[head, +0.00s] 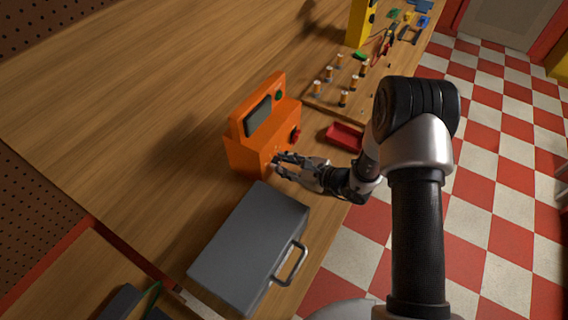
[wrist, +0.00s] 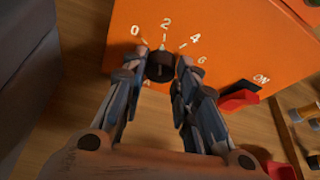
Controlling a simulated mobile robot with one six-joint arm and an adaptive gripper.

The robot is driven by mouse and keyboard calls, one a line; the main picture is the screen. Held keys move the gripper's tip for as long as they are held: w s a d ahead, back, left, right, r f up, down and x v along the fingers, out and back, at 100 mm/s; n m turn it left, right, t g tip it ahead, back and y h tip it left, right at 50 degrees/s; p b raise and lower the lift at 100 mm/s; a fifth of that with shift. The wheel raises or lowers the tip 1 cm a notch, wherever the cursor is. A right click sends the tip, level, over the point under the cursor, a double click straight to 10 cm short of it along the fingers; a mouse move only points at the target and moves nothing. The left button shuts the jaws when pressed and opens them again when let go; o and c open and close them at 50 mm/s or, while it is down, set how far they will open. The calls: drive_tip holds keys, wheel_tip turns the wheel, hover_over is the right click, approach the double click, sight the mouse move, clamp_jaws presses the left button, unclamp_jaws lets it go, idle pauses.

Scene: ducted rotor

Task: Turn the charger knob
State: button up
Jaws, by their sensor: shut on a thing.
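The orange charger (head: 264,130) stands on the wooden bench, with a dark screen and a green button on it. Its black knob (wrist: 160,66) sits on the front face under a dial marked 0, 2, 4 and 6. The knob's pointer mark is near the 2. My gripper (wrist: 157,72) is shut on the knob, one finger on each side; in the head view my gripper (head: 277,165) reaches the charger's lower front from the right. In the head view the fingers hide the knob.
A red switch (wrist: 238,100) marked ON is right of the dial. A grey case (head: 252,245) with a handle lies close to the charger. A red tray (head: 345,137) and several small cylinders (head: 340,62) are beyond it. The bench's left side is clear.

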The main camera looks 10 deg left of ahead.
drive_tip(key=m+g, duration=0.2)
drive_tip(key=m, duration=0.1)
drive_tip(key=shift+w+d+y, duration=0.1)
drive_tip(key=shift+w+y, duration=0.1)
drive_tip(key=shift+y, duration=0.2)
drive_tip(key=shift+m+g+y, duration=0.4)
drive_tip(key=shift+m+g, duration=0.4)
drive_tip(key=shift+m, duration=0.5)
drive_tip(key=shift+w, duration=0.1)
drive_tip(key=o, duration=1.1)
drive_tip(key=shift+c, duration=0.2)
drive_tip(key=v, duration=1.2)
